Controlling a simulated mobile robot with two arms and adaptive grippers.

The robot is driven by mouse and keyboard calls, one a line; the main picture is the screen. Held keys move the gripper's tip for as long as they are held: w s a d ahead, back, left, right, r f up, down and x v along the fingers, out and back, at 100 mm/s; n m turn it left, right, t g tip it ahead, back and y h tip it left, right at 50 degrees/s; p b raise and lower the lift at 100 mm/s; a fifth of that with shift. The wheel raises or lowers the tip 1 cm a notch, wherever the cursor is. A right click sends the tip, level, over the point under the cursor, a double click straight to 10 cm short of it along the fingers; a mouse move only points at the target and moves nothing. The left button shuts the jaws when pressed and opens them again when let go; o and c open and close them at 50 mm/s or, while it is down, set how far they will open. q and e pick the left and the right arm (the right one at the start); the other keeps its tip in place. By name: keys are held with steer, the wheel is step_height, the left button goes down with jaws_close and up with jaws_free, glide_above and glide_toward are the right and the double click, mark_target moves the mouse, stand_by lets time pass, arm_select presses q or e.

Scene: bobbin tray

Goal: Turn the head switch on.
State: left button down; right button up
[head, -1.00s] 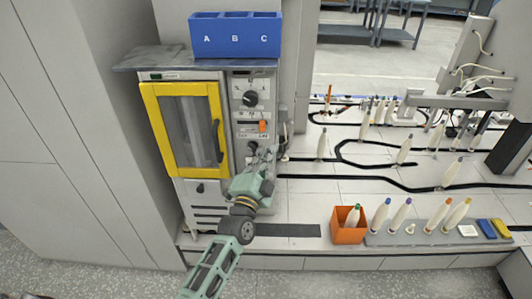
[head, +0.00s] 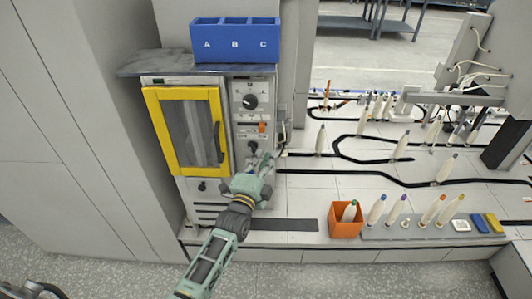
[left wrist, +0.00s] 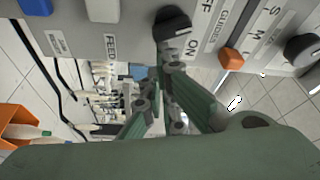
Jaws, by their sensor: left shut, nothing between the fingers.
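The control panel (head: 243,115) is to the right of the yellow-framed door on the grey machine. A black rotary switch (left wrist: 172,26) sits on this panel, with "ON" printed beside it and part of "OFF" above that. The same dark knob shows small in the head view (head: 252,146). My left gripper (head: 259,158) is just below it. In the left wrist view my left gripper (left wrist: 168,66) is shut and empty, its fingertips close under the switch. I cannot tell whether they touch it. The switch's exact setting is unclear. My right gripper is out of view.
An orange part (left wrist: 231,60) and another black knob (left wrist: 302,48) are on the panel close by. The yellow-framed door (head: 152,130) is closed. A blue A-B-C bin (head: 235,55) stands on top. An orange box (head: 346,229) and several bobbins are to the right.

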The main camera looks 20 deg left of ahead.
mark_target(263, 156)
arm_select(q)
steer(key=shift+a+f+m+g+p, duration=0.1)
steer(key=shift+f+m+g+p, duration=0.15)
steer(key=shift+m+p, duration=0.3)
steer(key=shift+a+f+m+g+p, duration=0.15)
steer(key=shift+m+g+p, duration=0.15)
steer(key=shift+m, duration=0.45)
steer(key=shift+s+a+f+m+g+p, duration=0.1)
steer(key=shift+f+m+g+p, duration=0.2)
steer(key=shift+m, duration=0.3)
steer(key=shift+a+f+m+g+p, duration=0.15)
steer(key=shift+m+p, duration=0.2)
steer(key=shift+m, duration=0.25)
steer(key=shift+s+a+f+m+g+y+p, duration=0.1)
steer(key=shift+a+f+m+g+y+p, duration=0.15)
steer(key=shift+m, duration=0.5)
steer(key=shift+s+a+f+m+g+y+p, duration=0.1)
steer(key=shift+a+f+m+g+y+p, duration=0.1)
steer(key=shift+m, duration=0.6)
steer(key=shift+a+f+m+g+y+p, duration=0.15)
steer(key=shift+a+f+m+g+p, duration=0.1)
steer(key=shift+m, duration=0.5)
steer(key=shift+f, duration=0.1)
